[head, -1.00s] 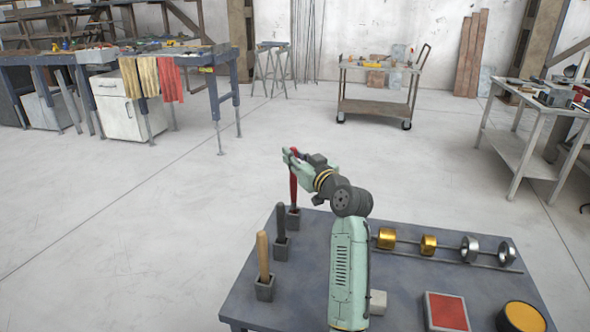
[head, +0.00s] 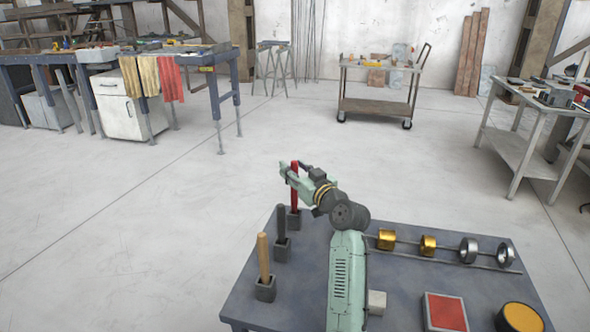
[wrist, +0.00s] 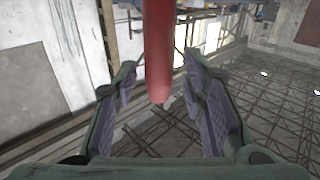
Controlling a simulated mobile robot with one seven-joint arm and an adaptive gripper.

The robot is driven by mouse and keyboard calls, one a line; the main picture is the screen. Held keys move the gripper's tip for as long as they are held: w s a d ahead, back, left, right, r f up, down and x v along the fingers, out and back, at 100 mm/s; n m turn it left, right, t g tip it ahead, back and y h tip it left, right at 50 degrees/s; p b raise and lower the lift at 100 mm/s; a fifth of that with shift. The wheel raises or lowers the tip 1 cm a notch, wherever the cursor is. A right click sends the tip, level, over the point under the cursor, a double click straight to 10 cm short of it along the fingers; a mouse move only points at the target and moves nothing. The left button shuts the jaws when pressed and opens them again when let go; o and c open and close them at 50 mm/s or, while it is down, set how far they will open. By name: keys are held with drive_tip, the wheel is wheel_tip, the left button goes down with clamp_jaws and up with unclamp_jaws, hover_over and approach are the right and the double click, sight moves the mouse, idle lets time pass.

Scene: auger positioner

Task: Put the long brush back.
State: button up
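The long brush appears to be the red-handled one (head: 295,198). It stands upright at the table's far left corner, its lower end at a small dark block holder (head: 294,222). How deep it sits, and its bristles, I cannot see. My gripper (head: 288,170) is at the upper part of the red handle, with the handle's top showing above the fingers. In the wrist view the red handle (wrist: 158,50) runs between my two fingers, with a gap on each side, so the gripper is open around it.
A black-handled brush (head: 281,224) and a wooden-handled one (head: 263,258) stand in similar holders nearer on the left edge. Gold and silver rings (head: 428,245) sit along rails. A red-topped block (head: 446,312) and a yellow disc (head: 522,317) lie at the front right.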

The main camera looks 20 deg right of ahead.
drive_tip(key=s+d+b, duration=0.2)
drive_tip(key=s, duration=0.9)
drive_tip(key=shift+s+d, duration=0.15)
drive_tip(key=shift+s, duration=0.25)
